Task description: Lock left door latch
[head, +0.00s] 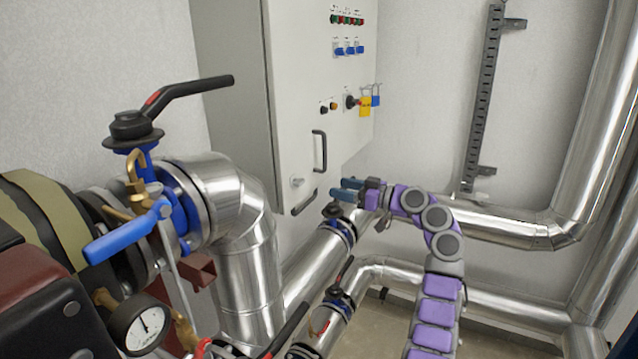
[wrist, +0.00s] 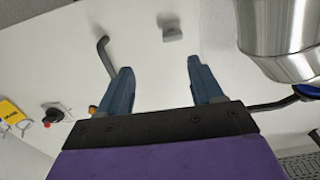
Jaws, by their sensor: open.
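The white cabinet door (head: 307,100) faces me in the head view. A small grey latch (head: 297,182) sits on its lower left part, below the black door handle (head: 319,151). In the wrist view the latch (wrist: 172,30) is a short grey block ahead of the fingers, and the handle (wrist: 107,57) is to its left. My gripper (head: 338,189) is to the right of the latch with its blue fingers pointing left. In the wrist view my gripper (wrist: 160,68) is open and empty, the latch lying beyond the gap between the fingertips, apart from them.
A black valve lever (head: 303,203) sticks out just below the latch, from a blue valve on a silver pipe. Large silver pipes (head: 250,250) fill the lower left and run under my arm. Padlocks and a yellow tag (head: 365,106) hang at the door's right side.

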